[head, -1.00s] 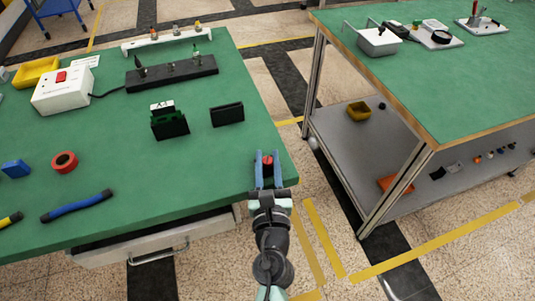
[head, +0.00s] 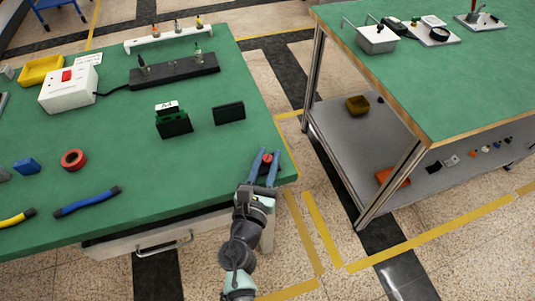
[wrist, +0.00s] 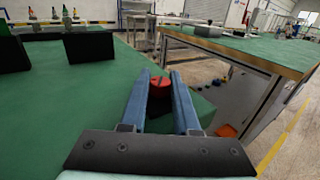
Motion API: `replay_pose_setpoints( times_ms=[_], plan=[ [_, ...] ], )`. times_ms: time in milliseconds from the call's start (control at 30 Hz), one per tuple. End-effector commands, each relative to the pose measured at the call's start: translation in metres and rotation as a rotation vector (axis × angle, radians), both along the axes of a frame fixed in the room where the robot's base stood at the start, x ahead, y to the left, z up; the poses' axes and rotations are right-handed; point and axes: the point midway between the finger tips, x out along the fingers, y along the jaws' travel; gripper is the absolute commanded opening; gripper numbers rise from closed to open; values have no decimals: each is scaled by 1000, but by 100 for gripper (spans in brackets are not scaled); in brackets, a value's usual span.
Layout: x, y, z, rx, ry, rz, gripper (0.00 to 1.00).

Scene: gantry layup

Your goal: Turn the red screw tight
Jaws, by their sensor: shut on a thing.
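The red screw (head: 267,157) is near the right edge of the green table, with its round red head facing up. My gripper (head: 265,159) has two blue fingers, one on each side of the screw head, and is shut on it. In the wrist view the red screw (wrist: 160,84) sits between the fingertips (wrist: 160,80), with a dark slot mark on its top. The lower part of the screw is hidden by the fingers.
A dark panel (head: 229,113) and a green board with a dark block (head: 173,122) stand behind my gripper. A blue-handled tool (head: 87,202) and a red tape roll (head: 73,159) lie to the left. A second green-topped table (head: 440,85) stands right, across a floor gap.

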Motion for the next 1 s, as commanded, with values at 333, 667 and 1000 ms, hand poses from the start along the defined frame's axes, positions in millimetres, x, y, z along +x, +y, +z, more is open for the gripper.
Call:
replay_pose_setpoints(
  times_ms=[333,667,1000],
  plan=[
    [0,1,0,0,0,-109,0],
    [0,0,0,1,0,-129,0],
    [0,0,0,1,-1,-128,55]
  ],
)
